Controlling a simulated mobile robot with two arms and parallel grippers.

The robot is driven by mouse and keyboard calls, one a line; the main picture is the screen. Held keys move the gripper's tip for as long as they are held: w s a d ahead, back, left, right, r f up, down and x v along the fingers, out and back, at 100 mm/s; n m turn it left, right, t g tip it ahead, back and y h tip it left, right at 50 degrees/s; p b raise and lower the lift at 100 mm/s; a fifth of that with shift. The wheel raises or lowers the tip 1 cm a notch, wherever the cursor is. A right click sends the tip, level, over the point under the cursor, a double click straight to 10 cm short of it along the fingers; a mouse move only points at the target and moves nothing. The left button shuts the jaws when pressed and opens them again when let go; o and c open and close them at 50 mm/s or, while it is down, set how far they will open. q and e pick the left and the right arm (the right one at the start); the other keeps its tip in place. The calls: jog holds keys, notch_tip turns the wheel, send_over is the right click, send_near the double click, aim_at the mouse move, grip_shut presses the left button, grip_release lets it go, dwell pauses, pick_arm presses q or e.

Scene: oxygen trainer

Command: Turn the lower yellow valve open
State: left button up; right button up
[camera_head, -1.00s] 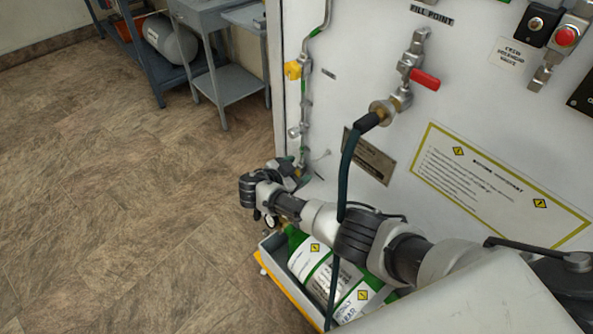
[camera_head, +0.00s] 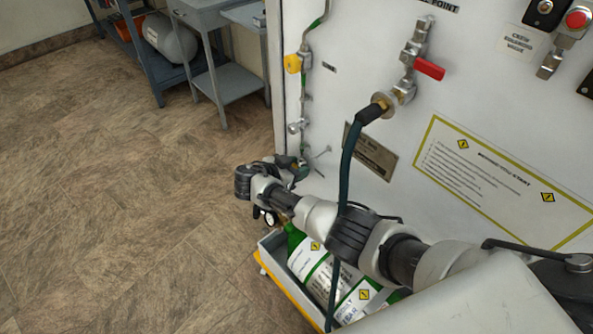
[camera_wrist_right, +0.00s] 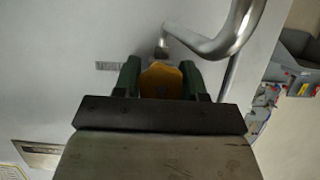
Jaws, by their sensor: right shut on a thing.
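The lower yellow valve (camera_wrist_right: 161,80) shows in the right wrist view as a rounded yellow handle between two dark green fingers. My right gripper (camera_wrist_right: 161,92) is shut on it, with a finger on each side. In the head view my right gripper (camera_head: 300,168) is at the lower left of the white panel, and the lower valve is hidden behind the gripper and wrist. Another yellow valve (camera_head: 292,63) sits higher on the same pipe, untouched. My left gripper is out of view.
Green bottles (camera_head: 318,268) lie in a tray (camera_head: 268,250) below my arm. A grey cart (camera_head: 228,85) stands behind; the left floor is clear.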

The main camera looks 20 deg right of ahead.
jog(key=shift+n+g, duration=0.3)
jog(key=shift+n, duration=0.1)
jog(key=o, duration=0.9)
jog(key=shift+o, duration=0.2)
jog(key=v, duration=1.1)
jog(key=shift+f, duration=0.1)
